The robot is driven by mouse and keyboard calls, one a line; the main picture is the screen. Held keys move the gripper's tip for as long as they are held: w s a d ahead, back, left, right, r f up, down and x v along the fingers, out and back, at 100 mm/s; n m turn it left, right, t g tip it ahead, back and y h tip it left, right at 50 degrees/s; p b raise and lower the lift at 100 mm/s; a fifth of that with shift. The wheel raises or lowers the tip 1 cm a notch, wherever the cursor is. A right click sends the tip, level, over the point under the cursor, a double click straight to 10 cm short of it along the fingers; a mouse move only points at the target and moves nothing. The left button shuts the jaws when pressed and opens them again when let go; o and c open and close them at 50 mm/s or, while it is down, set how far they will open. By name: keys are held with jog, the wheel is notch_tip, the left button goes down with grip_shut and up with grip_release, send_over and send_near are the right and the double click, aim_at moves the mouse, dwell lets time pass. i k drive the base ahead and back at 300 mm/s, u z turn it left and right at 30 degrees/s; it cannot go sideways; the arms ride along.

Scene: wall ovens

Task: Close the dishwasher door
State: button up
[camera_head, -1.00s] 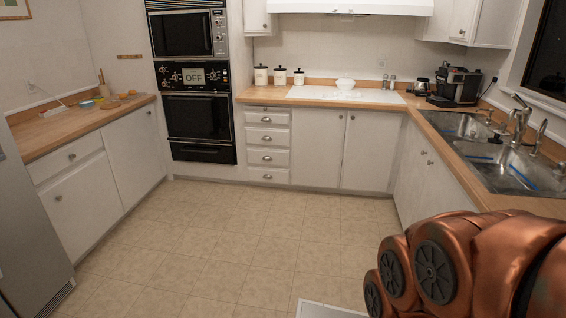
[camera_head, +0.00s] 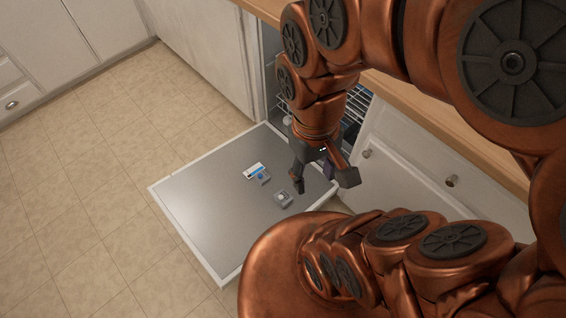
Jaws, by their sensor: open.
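The dishwasher door (camera_head: 205,215) is folded down flat, low over the tiled floor, with its grey inner face up and a pale rim. Small fittings, a detergent dispenser (camera_head: 262,175) and a round cap (camera_head: 283,199), show on that face. The dishwasher opening (camera_head: 270,75) is under the counter, with part of a wire rack (camera_head: 360,95) visible; my arm hides much of it. My gripper (camera_head: 325,185) is open and empty, pointing down above the right part of the door. I cannot tell whether it touches the door.
White cabinets (camera_head: 205,50) stand left of the dishwasher, and a white cabinet with round knobs (camera_head: 430,175) stands to its right. A wooden counter edge (camera_head: 470,135) runs above. The tiled floor (camera_head: 95,190) left of the door is clear.

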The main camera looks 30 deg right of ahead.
aim_at(216, 203)
jog(key=z, duration=2.05)
jog(key=k, duration=1.05)
jog(key=u, duration=0.6)
